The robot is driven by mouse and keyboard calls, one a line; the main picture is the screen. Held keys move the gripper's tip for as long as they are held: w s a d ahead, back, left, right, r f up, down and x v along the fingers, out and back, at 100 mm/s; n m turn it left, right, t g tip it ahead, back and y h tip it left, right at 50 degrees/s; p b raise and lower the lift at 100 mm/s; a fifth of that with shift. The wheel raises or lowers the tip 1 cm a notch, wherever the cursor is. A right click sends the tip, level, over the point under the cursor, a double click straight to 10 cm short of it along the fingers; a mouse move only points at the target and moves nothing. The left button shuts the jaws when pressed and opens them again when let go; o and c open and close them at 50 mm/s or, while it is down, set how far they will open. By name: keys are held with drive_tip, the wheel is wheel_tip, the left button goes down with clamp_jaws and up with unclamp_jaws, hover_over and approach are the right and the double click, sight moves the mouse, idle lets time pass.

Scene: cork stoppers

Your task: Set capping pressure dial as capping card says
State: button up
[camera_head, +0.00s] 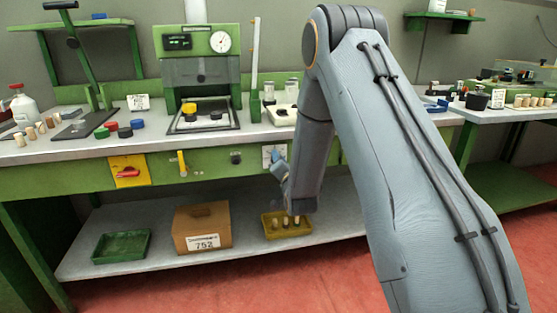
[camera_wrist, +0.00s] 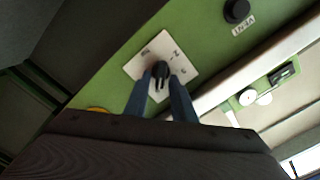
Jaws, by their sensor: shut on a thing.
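The dial is a black knob (camera_wrist: 160,70) on a white square plate (camera_wrist: 180,58) with small dark marks, too blurred to read. In the head view the plate (camera_head: 267,151) is on the green bench front, partly covered by my gripper (camera_head: 278,163). In the wrist view the two blue-grey fingers of my gripper (camera_wrist: 161,82) are closed on the knob from both sides. A small white card (camera_head: 138,102) with dark print stands on the bench at the left; I cannot read it or tell if it is the capping card.
Another black knob (camera_head: 236,157) is left of the plate, beside a yellow handle (camera_head: 182,163) and a yellow panel with a red switch (camera_head: 127,171). The green press (camera_head: 198,60) stands above. A cardboard box (camera_head: 202,227) and trays are on the low shelf.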

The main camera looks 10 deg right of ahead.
drive_tip(key=shift+d+f+m, duration=0.1)
drive_tip(key=shift+f+m, duration=0.05)
drive_tip(key=shift+m, duration=1.5)
drive_tip(key=shift+a+f+m, duration=0.1)
drive_tip(key=shift+f+m, duration=0.1)
drive_tip(key=shift+m, duration=1.5)
drive_tip(key=shift+d+f+m, duration=0.1)
drive_tip(key=shift+f+m, duration=0.05)
drive_tip(key=shift+m, duration=1.5)
drive_tip(key=o, duration=0.7)
drive_tip(key=shift+o, duration=0.2)
drive_tip(key=s, duration=0.8)
drive_tip(key=shift+w, duration=0.1)
